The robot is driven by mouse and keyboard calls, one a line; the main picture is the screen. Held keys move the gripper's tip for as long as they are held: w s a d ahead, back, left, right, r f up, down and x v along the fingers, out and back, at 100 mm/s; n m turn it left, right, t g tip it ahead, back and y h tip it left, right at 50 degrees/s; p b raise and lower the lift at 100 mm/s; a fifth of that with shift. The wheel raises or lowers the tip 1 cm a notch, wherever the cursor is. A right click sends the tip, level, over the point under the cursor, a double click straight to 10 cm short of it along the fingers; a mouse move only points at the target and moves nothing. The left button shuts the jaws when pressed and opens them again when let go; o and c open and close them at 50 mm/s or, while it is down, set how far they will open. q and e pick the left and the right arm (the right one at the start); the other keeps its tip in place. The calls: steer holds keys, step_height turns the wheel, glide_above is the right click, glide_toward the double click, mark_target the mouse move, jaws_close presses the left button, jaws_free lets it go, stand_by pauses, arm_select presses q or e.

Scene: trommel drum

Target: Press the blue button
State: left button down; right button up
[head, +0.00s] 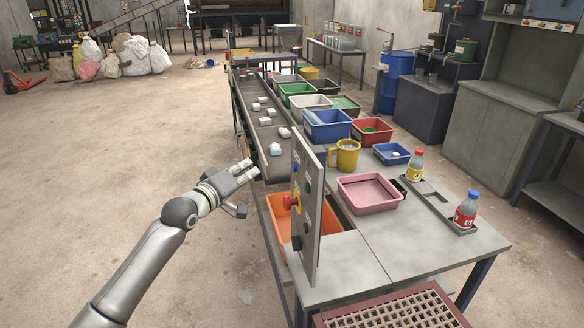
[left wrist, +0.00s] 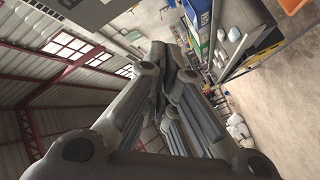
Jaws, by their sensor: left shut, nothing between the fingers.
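A grey upright control panel (head: 310,225) stands at the near left corner of the table. My right gripper is not in view.
An orange bin (head: 278,220) sits low behind the panel. The conveyor (head: 262,140) carries several white pieces. The table holds a pink tray (head: 370,193), a yellow mug (head: 344,155), several coloured bins and two bottles.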

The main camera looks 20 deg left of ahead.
mark_target(294, 167)
arm_select(q)
steer(key=w+d, duration=0.4)
steer(key=d, duration=0.2)
steer(key=shift+w+p, duration=0.2)
steer(key=shift+p, duration=0.15)
steer(key=shift+w, duration=0.1)
stand_by(1.1)
steer(key=shift+w+d+p, duration=0.15)
steer(key=shift+d+p, duration=0.15)
steer(key=shift+p, duration=0.05)
steer(key=shift+w+d, duration=0.25)
steer(key=shift+d, duration=0.1)
stand_by(0.8)
steer(key=shift+a, duration=0.1)
steer(key=shift+s+a+p, duration=0.4)
steer(key=shift+s+a, duration=0.1)
steer(key=shift+a, duration=0.1)
